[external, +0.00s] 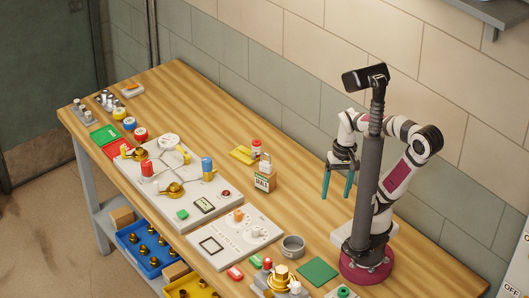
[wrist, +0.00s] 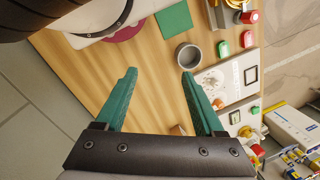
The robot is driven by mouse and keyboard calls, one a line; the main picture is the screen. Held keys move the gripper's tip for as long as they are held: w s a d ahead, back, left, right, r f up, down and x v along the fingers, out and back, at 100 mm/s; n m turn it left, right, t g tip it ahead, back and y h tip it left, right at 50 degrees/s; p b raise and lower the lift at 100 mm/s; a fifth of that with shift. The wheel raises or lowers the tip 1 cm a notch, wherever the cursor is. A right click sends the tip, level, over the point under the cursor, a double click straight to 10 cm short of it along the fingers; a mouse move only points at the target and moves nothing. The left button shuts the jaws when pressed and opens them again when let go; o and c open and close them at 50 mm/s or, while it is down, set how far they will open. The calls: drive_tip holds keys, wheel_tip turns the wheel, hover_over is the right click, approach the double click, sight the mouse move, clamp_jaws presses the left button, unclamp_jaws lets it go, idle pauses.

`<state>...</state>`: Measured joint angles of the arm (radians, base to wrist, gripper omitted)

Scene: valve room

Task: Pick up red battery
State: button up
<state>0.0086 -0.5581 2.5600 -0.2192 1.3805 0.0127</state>
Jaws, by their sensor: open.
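A small rounded red piece, which looks like the red battery (external: 235,272), lies on the bench near its front edge, beside a similar green piece (external: 256,261). In the wrist view the red battery (wrist: 247,39) is at the upper right, with the green piece (wrist: 224,49) to its left. My gripper (external: 336,195) is open and empty, high above the bench at the right. In the wrist view my gripper (wrist: 159,73) has its teal fingers spread with bare wood between them, well away from the red battery.
A grey cup (external: 292,246) and a green square mat (external: 317,270) are near the battery. A brass-topped fitting (external: 281,276) stands to its right, and a white control panel (external: 236,238) lies behind it. Bare wood lies below my gripper.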

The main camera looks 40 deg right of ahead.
drive_tip(key=shift+o, duration=0.4)
drive_tip(key=n+t+h, duration=0.2)
drive_tip(key=n+t, duration=0.3)
drive_tip(key=t, duration=0.9)
approach(260, 147)
drive_tip(key=shift+n, duration=0.3)
drive_tip(key=x, duration=0.4)
drive_tip(key=r+x, duration=0.1)
drive_tip(key=x, duration=0.1)
drive_tip(key=shift+w+a, duration=0.15)
drive_tip(key=x, duration=0.3)
drive_tip(key=f+x, duration=0.1)
drive_tip(key=x, duration=0.2)
drive_tip(key=shift+s, duration=0.25)
clamp_jaws()
